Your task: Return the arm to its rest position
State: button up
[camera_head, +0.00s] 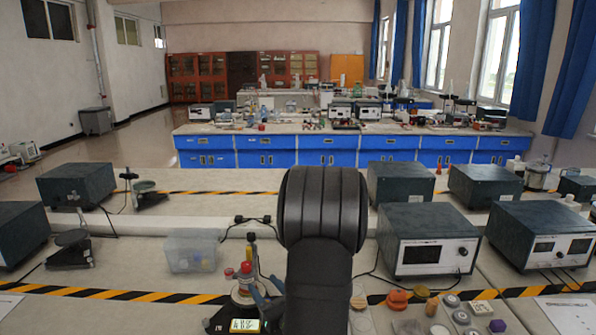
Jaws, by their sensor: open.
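My black arm (320,240) rises upright from the bottom edge at the middle of the head camera view. A broad ribbed rounded joint is at its top. My gripper does not show in this view, so I cannot see its fingers or anything near them. The arm hides a middle strip of the bench behind it.
Left of my arm are a red-capped bottle (245,270), a clear plastic box (191,252) and a meter with a lit display (245,325). Right of it are a grey instrument box (428,240), an orange item (397,299) and several small round pieces. Striped tape crosses the bench.

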jog(key=w+d+n+g+y, duration=0.1)
jog(key=w+n+g+y, duration=0.1)
jog(key=w+y, duration=0.1)
jog(key=n+g+y, duration=0.3)
jog(key=n+g, duration=0.2)
jog(key=g, duration=0.2)
send_near(242, 265)
jog(key=shift+m+h, duration=0.3)
jog(key=shift+h, duration=0.2)
jog(key=x, duration=1.1)
jog(key=shift+w+a, duration=0.25)
jog(key=shift+w, duration=0.1)
jog(key=shift+d+m+t, duration=0.2)
jog(key=shift+m+t, duration=0.1)
jog(key=shift+t, duration=0.3)
jog(key=shift+w+d+m+t+h, duration=0.1)
jog(key=shift+m+t+h, duration=0.5)
jog(key=shift+t, duration=0.2)
jog(key=shift+w+d+m+t+h, duration=0.1)
jog(key=shift+m+t+h, duration=0.45)
jog(key=shift+t, duration=0.25)
jog(key=shift+m+t, duration=0.25)
jog(key=shift+t, duration=0.05)
